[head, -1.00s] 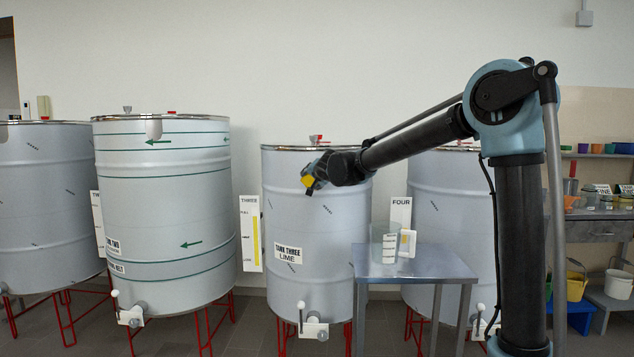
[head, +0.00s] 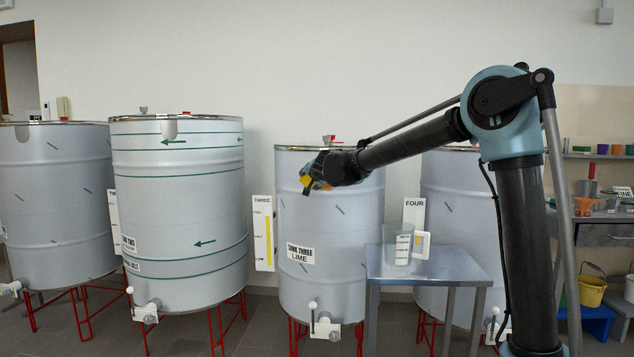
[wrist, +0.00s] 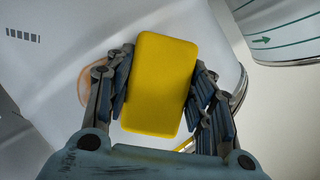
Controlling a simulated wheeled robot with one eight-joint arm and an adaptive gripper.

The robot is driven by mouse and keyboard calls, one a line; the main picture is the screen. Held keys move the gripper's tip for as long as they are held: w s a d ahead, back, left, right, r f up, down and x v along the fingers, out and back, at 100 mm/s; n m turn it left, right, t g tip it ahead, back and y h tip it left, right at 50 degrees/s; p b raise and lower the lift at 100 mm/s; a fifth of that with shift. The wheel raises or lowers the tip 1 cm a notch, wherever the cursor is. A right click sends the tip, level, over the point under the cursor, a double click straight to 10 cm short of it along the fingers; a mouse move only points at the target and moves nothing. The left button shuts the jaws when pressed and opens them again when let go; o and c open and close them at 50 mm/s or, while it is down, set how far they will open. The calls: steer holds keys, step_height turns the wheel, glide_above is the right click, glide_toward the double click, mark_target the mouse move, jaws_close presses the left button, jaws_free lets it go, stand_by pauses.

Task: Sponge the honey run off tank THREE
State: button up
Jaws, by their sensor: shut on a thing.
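Tank THREE (head: 345,225) is a pale grey drum labelled "TANK THREE LIME", standing on red legs in the middle of the head view. My gripper (head: 308,184) is in front of its upper left wall. It is shut on a yellow sponge (wrist: 160,85), whose broad face fills the middle of the wrist view between the two fingers. An orange-brown honey mark (wrist: 84,86) shows on the pale tank wall just left of the sponge, partly hidden by the left finger. I cannot tell whether the sponge touches the wall.
A metal table (head: 425,268) with a clear measuring jug (head: 397,246) stands right of tank THREE. Tank two (head: 180,220) stands to the left, with a level gauge board (head: 263,232) between them. Tank four (head: 460,205) is behind my arm. A white valve (head: 324,328) juts from tank THREE's bottom.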

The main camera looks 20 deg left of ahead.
steer(key=shift+w+d+f, duration=0.1)
steer(key=shift+w+f, duration=0.05)
steer(key=shift+f, duration=0.6)
steer(key=shift+w+d, duration=1.25)
steer(key=shift+d, duration=3.65)
steer(key=shift+s+a+f, duration=0.25)
steer(key=shift+s+a, duration=0.15)
steer(key=shift+a, duration=1.25)
steer(key=shift+s+a+f, duration=0.25)
steer(key=shift+s+a, duration=0.15)
steer(key=shift+a, duration=1.3)
steer(key=shift+s+a+f, duration=0.25)
steer(key=shift+s+a, duration=0.15)
steer(key=shift+a, duration=1.25)
steer(key=shift+s, duration=0.1)
steer(key=shift+s+d, duration=0.25)
steer(key=shift+s, duration=0.7)
steer(key=shift+s+d, duration=0.25)
steer(key=shift+s, duration=0.65)
steer(key=shift+s+d, duration=0.25)
steer(key=shift+s, duration=0.7)
steer(key=shift+s, duration=0.1)
steer(key=shift+s+d, duration=0.2)
steer(key=shift+s, duration=0.5)
steer(key=shift+s+d, duration=0.15)
steer(key=shift+s, duration=0.5)
